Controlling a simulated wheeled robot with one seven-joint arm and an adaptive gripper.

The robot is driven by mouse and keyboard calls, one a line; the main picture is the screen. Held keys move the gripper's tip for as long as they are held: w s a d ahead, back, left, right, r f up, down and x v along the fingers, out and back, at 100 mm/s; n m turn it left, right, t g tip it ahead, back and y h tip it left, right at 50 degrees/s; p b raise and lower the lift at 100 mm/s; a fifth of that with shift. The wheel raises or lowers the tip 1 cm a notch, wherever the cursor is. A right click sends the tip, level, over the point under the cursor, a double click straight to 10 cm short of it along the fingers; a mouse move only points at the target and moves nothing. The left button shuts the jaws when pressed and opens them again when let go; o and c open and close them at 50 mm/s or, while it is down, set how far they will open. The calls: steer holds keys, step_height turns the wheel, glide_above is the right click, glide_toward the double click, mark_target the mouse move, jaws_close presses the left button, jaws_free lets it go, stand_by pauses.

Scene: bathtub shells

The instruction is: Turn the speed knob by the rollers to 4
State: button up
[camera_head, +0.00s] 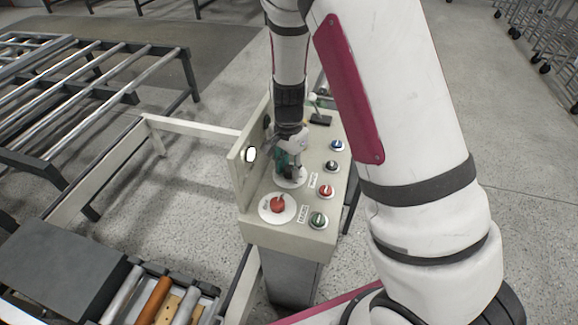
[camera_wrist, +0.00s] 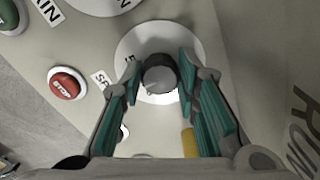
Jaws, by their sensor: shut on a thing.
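The speed knob (camera_wrist: 160,78) is dark and round on a white dial plate (camera_wrist: 154,38) in the wrist view. A pale mark shows on its lower-left side, but the dial numbers are not readable. My gripper (camera_wrist: 160,72) is shut on the knob, with one green-padded finger on each side. In the head view my gripper (camera_head: 289,165) reaches down onto the control panel (camera_head: 262,228), covering the knob; only part of its white dial (camera_head: 292,183) shows. A label beside the dial is partly hidden by the left finger.
A red knob (camera_head: 278,204) on a white dial sits nearer on the panel. An upright plate (camera_head: 240,168) stands on the left.

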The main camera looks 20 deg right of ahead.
mark_target(289, 169)
steer(key=o, duration=1.2)
steer(key=shift+c, duration=0.2)
step_height(289, 169, up, 12)
